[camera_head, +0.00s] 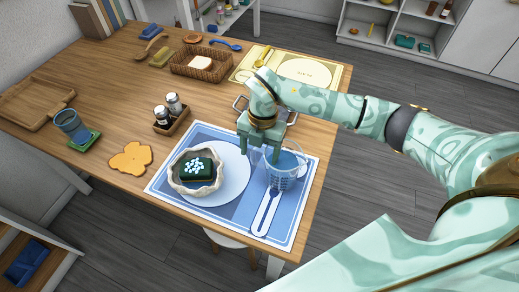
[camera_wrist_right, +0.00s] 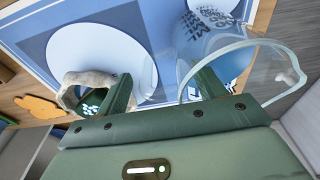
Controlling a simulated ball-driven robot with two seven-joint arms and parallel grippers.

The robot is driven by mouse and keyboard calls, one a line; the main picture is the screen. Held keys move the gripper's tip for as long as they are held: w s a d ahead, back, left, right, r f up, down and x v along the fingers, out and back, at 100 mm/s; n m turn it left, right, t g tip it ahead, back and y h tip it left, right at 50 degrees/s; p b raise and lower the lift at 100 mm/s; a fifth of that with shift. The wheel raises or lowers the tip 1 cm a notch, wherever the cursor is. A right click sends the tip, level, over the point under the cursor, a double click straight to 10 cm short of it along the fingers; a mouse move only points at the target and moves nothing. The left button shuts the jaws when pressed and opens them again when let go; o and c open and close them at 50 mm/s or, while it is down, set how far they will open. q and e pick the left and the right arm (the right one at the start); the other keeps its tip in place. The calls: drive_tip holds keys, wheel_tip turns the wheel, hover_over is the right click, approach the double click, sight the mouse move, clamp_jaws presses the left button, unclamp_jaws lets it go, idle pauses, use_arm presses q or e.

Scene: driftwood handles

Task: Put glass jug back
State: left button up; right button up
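The glass jug (camera_head: 286,172) is a clear, bluish vessel standing at the right side of the blue placemat (camera_head: 216,217). It shows large in the right wrist view (camera_wrist_right: 225,62), with its clear rim and a handle at the right. My right gripper (camera_head: 258,153) is above the mat at the jug's left rim, fingers pointing down. Its fingers are spread apart in the right wrist view (camera_wrist_right: 165,88). One finger overlaps the jug's rim; I cannot tell whether it touches. Nothing is clearly between the fingers. My left gripper is out of view.
A pale bowl (camera_head: 178,181) holding a dark green block stands left of the jug. A shaker caddy (camera_head: 172,122), bread basket (camera_head: 202,73) and blue cup (camera_head: 71,125) stand farther left. The wood between them is partly clear.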

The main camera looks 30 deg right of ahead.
drive_tip(key=shift+r, duration=0.1)
wheel_tip(320, 180, up, 12)
drive_tip(key=w+d+p, duration=0.1)
drive_tip(key=p, duration=0.2)
drive_tip(key=shift+d, duration=0.2)
